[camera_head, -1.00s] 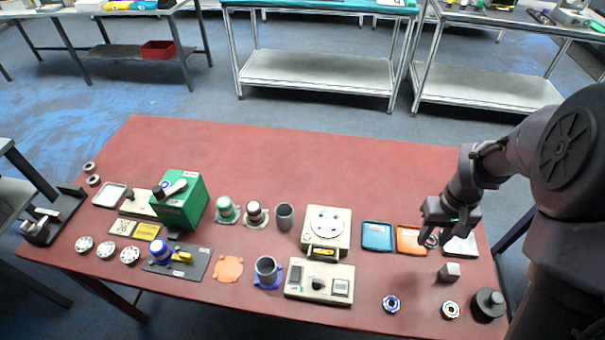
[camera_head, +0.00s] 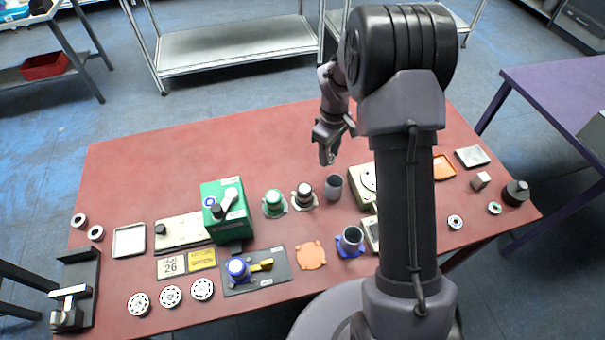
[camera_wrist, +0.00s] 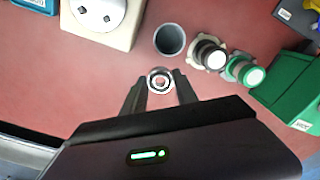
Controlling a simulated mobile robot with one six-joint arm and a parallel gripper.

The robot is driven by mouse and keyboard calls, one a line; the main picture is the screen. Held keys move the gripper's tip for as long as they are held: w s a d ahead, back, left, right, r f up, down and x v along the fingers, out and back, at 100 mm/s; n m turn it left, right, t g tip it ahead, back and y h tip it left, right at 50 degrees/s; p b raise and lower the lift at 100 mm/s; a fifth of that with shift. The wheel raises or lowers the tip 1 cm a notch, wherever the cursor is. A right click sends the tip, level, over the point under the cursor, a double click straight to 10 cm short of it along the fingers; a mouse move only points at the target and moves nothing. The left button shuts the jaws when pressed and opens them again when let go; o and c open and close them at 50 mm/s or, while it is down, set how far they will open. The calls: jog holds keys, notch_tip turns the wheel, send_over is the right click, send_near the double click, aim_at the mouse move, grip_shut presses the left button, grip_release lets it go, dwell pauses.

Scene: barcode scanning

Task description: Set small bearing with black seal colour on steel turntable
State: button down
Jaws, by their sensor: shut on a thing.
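My gripper (camera_head: 327,157) hangs over the back middle of the red table in the head view. In the wrist view its fingers (camera_wrist: 160,90) are shut on a small ring-shaped bearing (camera_wrist: 160,80), metallic with a dark inner band. The bearing is too small to make out in the head view. The steel turntable (camera_head: 369,178) is a round plate on a pale box, right of my gripper and partly hidden by my arm. In the wrist view the turntable (camera_wrist: 100,12) is at the upper left, cut by the frame edge, apart from the bearing.
A grey cup (camera_head: 333,187), a black-topped fixture (camera_head: 304,197) and a green-topped fixture (camera_head: 274,204) stand near my gripper. A green box (camera_head: 226,211) is farther left. The back of the table is clear.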

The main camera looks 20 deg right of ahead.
aim_at(327, 174)
notch_tip(327, 174, down, 9)
jog(key=b, duration=0.2)
jog(key=shift+f+b, duration=0.1)
jog(key=shift+b, duration=0.3)
jog(key=shift+f, duration=0.2)
jog(key=c, duration=0.9)
grip_release()
jog(key=shift+c, duration=0.2)
jog(key=shift+r, duration=0.1)
